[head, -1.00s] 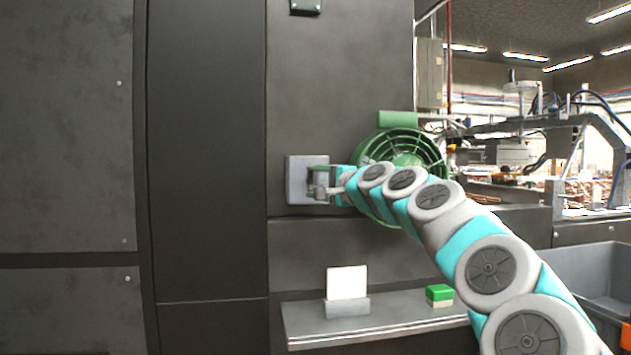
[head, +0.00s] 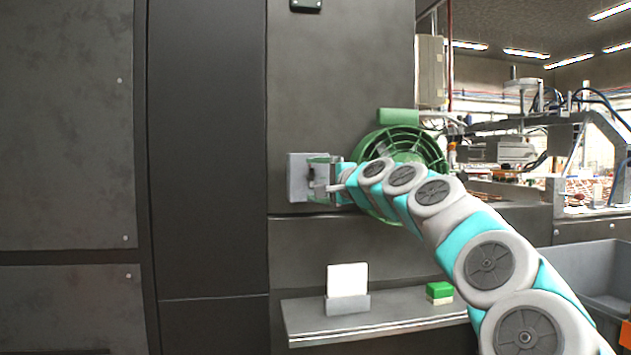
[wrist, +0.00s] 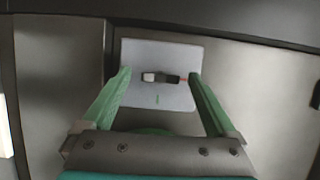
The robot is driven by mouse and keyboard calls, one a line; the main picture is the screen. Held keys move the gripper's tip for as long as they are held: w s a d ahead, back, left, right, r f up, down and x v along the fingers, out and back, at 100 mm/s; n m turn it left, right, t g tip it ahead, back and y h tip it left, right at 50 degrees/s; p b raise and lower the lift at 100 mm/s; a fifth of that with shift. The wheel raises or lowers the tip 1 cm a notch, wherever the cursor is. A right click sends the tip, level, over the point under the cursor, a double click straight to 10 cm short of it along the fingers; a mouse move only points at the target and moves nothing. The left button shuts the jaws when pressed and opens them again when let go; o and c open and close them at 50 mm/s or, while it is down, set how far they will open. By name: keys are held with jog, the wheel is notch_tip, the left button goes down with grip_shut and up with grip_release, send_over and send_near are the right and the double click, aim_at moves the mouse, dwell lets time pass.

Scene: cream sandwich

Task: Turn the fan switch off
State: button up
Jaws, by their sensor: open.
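The fan switch is a light grey square plate (head: 297,178) on the dark panel in the head view, partly covered by my gripper (head: 316,180). In the wrist view the plate (wrist: 160,52) carries a small switch piece (wrist: 167,78), white at its left, dark in the middle, reddish at its right. A small green mark shows below it. My gripper (wrist: 160,74) is open, its green fingers at either side of the switch piece with nothing held. Whether a fingertip touches the plate I cannot tell. The green fan (head: 405,145) is behind my arm, partly hidden.
A grey shelf (head: 400,310) below holds a white card in a stand (head: 347,285) and a green block (head: 439,291). A grey bin (head: 600,275) stands at the right. A small dark box (head: 306,5) is higher on the panel.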

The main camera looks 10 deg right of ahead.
jog(key=shift+s, duration=0.1)
jog(key=v, duration=0.7)
jog(key=shift+s+b, duration=0.3)
jog(key=shift+b, duration=0.1)
jog(key=shift+d, duration=0.15)
jog(key=s+a+f+n+g, duration=0.3)
jog(key=s+a+f, duration=0.25)
jog(key=f, duration=0.25)
jog(key=s+a+f+n+g+h, duration=0.1)
jog(key=s+a+f+n+g, duration=0.25)
jog(key=s+f, duration=0.3)
jog(key=s+a+f+n+g, duration=0.3)
jog(key=s+a+f, duration=0.25)
jog(key=f, duration=0.35)
jog(key=s+d+f+n+g+h, duration=0.1)
jog(key=s+d+f+g+h, duration=0.1)
jog(key=s+f, duration=0.6)
jog(key=s+d+f+n+g+h, duration=0.1)
jog(key=s+d+f+g+h, duration=0.1)
jog(key=s+d+f+g, duration=0.2)
jog(key=s+d+f+n+g+h, duration=0.2)
jog(key=s+f, duration=0.9)
jog(key=s, duration=0.6)
jog(key=d+g, duration=0.1)
jog(key=d, duration=0.1)
jog(key=shift+s+d+f, duration=0.3)
jog(key=shift+s, duration=0.05)
